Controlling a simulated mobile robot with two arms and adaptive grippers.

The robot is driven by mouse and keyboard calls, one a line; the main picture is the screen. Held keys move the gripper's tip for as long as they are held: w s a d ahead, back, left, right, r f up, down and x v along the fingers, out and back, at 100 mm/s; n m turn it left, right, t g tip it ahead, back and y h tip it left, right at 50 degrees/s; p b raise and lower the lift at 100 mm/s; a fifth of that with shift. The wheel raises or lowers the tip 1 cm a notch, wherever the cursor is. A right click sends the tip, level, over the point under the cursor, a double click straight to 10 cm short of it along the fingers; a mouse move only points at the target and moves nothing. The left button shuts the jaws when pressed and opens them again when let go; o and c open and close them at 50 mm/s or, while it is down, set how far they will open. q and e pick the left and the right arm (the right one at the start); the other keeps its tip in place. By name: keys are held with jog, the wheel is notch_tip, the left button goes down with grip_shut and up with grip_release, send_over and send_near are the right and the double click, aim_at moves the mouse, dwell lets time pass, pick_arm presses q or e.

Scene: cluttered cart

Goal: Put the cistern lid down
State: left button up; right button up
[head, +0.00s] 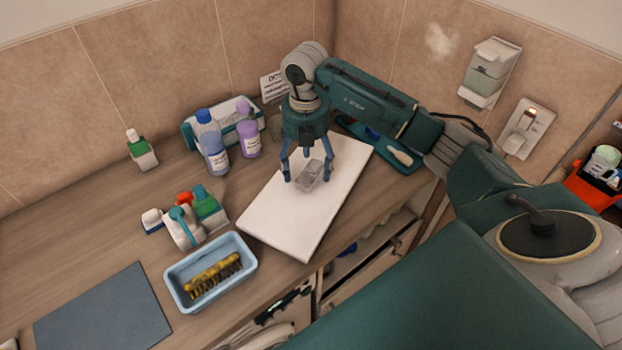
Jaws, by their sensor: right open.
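A white flat slab, which looks like the cistern lid (283,222), lies on the wooden counter in the head view. Its lower end reaches the counter's front edge. My right gripper (308,172) points down over the upper part of the slab, with its blue fingers spread. A small translucent grey block (312,177) shows between the fingers. I cannot tell whether the fingers touch the block or the slab. My left gripper is not in view.
A blue tray (172,283) with a yellow-brown brush stands left of the slab, beside several bottles (185,228). More bottles (213,150) and a teal caddy stand behind. A grey mat (105,312) lies at front left. The counter's left middle is clear.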

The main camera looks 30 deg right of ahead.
jog(key=shift+f, duration=0.9)
jog(key=shift+c, duration=0.5)
jog(key=c, duration=0.5)
grip_shut()
jog(key=shift+w+r, duration=0.1)
